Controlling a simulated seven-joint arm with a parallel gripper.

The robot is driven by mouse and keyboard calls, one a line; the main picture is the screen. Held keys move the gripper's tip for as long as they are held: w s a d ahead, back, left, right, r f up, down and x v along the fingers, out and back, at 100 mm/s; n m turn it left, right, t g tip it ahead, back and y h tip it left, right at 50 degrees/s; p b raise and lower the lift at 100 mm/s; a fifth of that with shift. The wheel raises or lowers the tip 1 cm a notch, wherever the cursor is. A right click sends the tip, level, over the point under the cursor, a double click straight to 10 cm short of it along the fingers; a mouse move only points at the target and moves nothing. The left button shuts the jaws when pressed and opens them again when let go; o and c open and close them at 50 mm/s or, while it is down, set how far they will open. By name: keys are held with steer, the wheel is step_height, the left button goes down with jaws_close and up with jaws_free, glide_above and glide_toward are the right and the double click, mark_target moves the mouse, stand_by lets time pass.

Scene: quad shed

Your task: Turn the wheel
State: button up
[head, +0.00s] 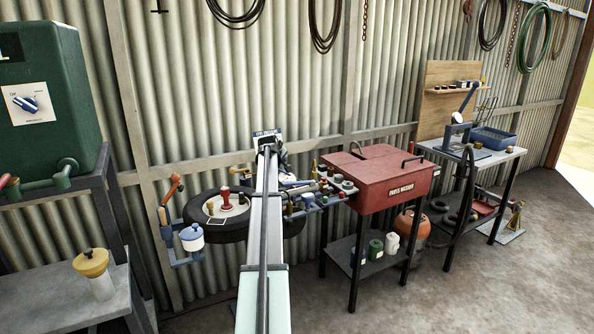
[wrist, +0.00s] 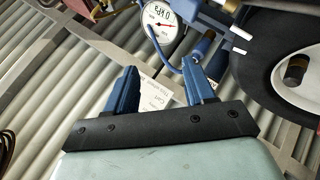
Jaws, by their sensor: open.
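The wheel shows in the head view as a black tyre (head: 205,232) with a pale hub, partly hidden behind my arm. In the wrist view, a black tyre (wrist: 250,80) with a white rim (wrist: 300,75) fills the upper right. My gripper (wrist: 162,82) is open, with its two blue fingers apart and nothing held between them. The wheel lies to the right of the fingers and apart from them. In the head view, my arm hides most of the gripper and fingertips.
A round gauge (wrist: 164,32) and blue pipe fittings (wrist: 203,45) lie just beyond the fingers. A white card (wrist: 155,92) shows between them. A red cabinet (head: 375,180) stands right of my arm, and a green tank (head: 45,95) stands left. Corrugated wall is behind.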

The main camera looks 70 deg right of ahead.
steer(key=s+d+f, duration=0.2)
steer(key=s, duration=0.5)
steer(key=shift+s+f+m+g, duration=0.15)
steer(key=shift+s+m+g, duration=0.05)
steer(key=shift+m+g, duration=0.2)
steer(key=w+a+r+n+t, duration=0.1)
steer(key=w+a+r, duration=0.15)
steer(key=w, duration=0.45)
steer(key=w+a+r+t, duration=0.1)
steer(key=w+r, duration=0.2)
steer(key=w, duration=0.3)
steer(key=n+t+y, duration=0.2)
steer(key=n+y, duration=0.5)
steer(key=y, duration=0.4)
glide_above(210, 201)
steer(key=s, duration=0.6)
steer(key=x, duration=0.4)
steer(key=d+x, duration=0.1)
steer(key=x, duration=0.9)
steer(key=shift+d+f, duration=0.2)
steer(key=shift+d, duration=0.05)
